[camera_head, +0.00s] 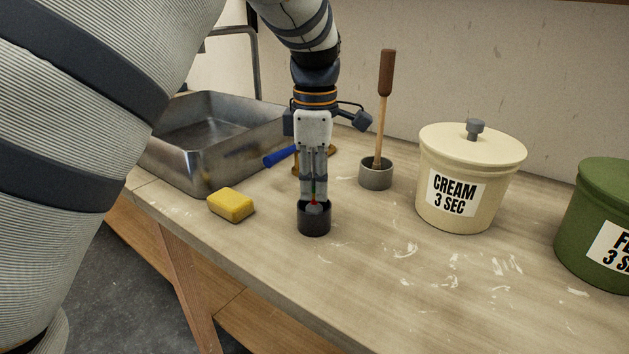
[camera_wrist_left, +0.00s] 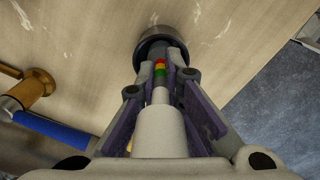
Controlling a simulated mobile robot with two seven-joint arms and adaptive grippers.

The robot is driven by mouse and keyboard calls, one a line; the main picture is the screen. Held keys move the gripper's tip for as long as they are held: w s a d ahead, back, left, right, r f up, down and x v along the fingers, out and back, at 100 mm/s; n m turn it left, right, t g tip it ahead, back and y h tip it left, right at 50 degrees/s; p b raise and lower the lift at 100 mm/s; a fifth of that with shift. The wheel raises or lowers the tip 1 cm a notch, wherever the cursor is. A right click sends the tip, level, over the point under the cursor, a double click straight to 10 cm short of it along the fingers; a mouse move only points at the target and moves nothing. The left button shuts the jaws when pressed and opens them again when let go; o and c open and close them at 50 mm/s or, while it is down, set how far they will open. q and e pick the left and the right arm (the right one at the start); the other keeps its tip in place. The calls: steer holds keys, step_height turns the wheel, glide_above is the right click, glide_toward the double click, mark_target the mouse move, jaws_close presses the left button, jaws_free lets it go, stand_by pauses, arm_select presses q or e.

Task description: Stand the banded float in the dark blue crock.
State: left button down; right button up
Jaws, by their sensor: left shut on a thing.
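The banded float, with red, yellow and green bands, shows between the fingers of my left gripper in the left wrist view (camera_wrist_left: 160,72). My left gripper (camera_head: 314,190) is shut on it and points straight down in the head view. The dark crock (camera_head: 314,222) stands on the bench directly under the fingers, and the float's lower end is at or inside its mouth. The crock's rim also shows in the left wrist view (camera_wrist_left: 150,42). Whether the float touches the crock's floor is hidden. My right gripper is not in view.
A yellow sponge (camera_head: 231,205) and a metal basin (camera_head: 215,150) are at left. A blue-handled tool (camera_head: 280,156) lies behind my gripper. A grey pot (camera_head: 376,175) holding a wooden-handled tool, a cream crock (camera_head: 462,200) and a green crock (camera_head: 600,220) stand at right. The front bench is clear.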

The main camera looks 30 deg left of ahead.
arm_select(q)
steer(key=shift+f, duration=0.35)
steer(key=c, duration=1.7)
jaws_free()
steer(key=shift+o, duration=0.2)
step_height(320, 180, up, 12)
